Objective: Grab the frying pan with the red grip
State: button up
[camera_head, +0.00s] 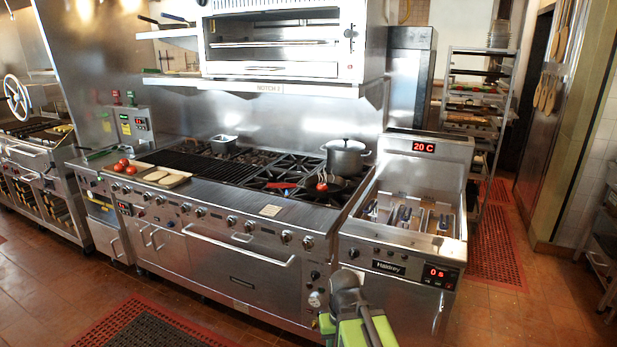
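A dark frying pan (338,191) sits on the right part of the range top, in front of a grey lidded pot. Its red grip (281,186) points left over the black grates. A small round red item lies in or at the pan. My gripper (347,290), dark grey with green parts below it, is at the bottom centre, in front of the range and fryer. It is well apart from the pan. Its fingers are too small and overlapped to tell whether they are open or shut.
The grey pot (345,157) stands close behind the pan. A fryer (405,245) with baskets adjoins the range on the right. A broiler (283,42) overhangs the back. A cutting board (165,177) and tomatoes are at the left.

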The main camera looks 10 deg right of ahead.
aim_at(337, 185)
jog(key=z, duration=0.05)
jog(key=i, duration=1.4)
jog(key=u, duration=1.1)
jog(key=i, duration=0.45)
jog(key=u, duration=1.85)
jog(key=k, duration=0.6)
jog(key=u, duration=0.1)
jog(key=i, duration=0.55)
jog(key=u, duration=0.1)
